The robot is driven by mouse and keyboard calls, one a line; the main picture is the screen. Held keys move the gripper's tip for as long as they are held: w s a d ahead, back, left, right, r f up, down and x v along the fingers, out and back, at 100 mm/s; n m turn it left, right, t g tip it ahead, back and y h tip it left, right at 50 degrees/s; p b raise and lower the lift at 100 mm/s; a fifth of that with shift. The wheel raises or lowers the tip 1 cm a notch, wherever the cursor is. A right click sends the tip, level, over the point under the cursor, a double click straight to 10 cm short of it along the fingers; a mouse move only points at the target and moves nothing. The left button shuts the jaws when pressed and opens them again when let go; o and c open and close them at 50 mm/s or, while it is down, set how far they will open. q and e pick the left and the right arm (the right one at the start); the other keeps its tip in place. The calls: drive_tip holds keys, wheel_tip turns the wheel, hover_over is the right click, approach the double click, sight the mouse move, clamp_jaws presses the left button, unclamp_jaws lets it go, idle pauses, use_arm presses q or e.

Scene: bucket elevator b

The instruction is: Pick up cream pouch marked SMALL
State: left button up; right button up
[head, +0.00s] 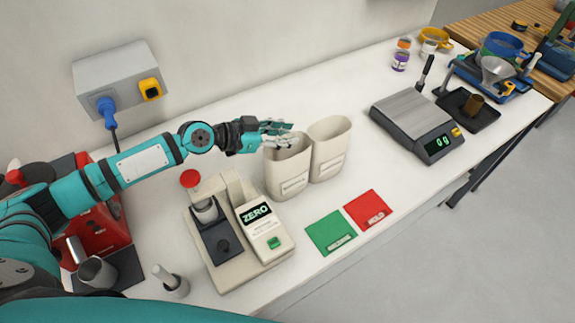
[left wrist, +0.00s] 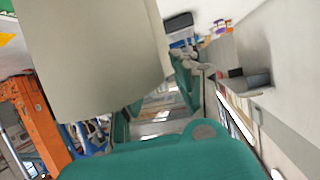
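Two open-topped cream pouches stand side by side on the white counter: a left pouch (head: 287,172) and a right pouch (head: 329,152). Each has a label strip low on its front, but the print is too small to read, so I cannot tell which is marked SMALL. My left gripper (head: 277,132) is just above and behind the left pouch's rim. Its fingers look apart and empty. In the left wrist view a large cream surface (left wrist: 95,60), seemingly a pouch, fills the upper left and partly hides the fingers (left wrist: 158,108). My right gripper is not in view.
A beige device with a ZERO label (head: 256,213) stands in front of the pouches. Green (head: 331,232) and red (head: 368,209) cards lie nearby. A scale (head: 414,115) reading 0 g stands to the right. A wall socket box (head: 118,76) is behind my left arm.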

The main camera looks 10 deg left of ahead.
use_arm(q)
drive_tip(key=shift+w+d+f, duration=0.3)
drive_tip(key=shift+w+d, duration=0.05)
drive_tip(key=shift+d, duration=0.2)
clamp_jaws()
drive_tip(key=shift+a, duration=0.1)
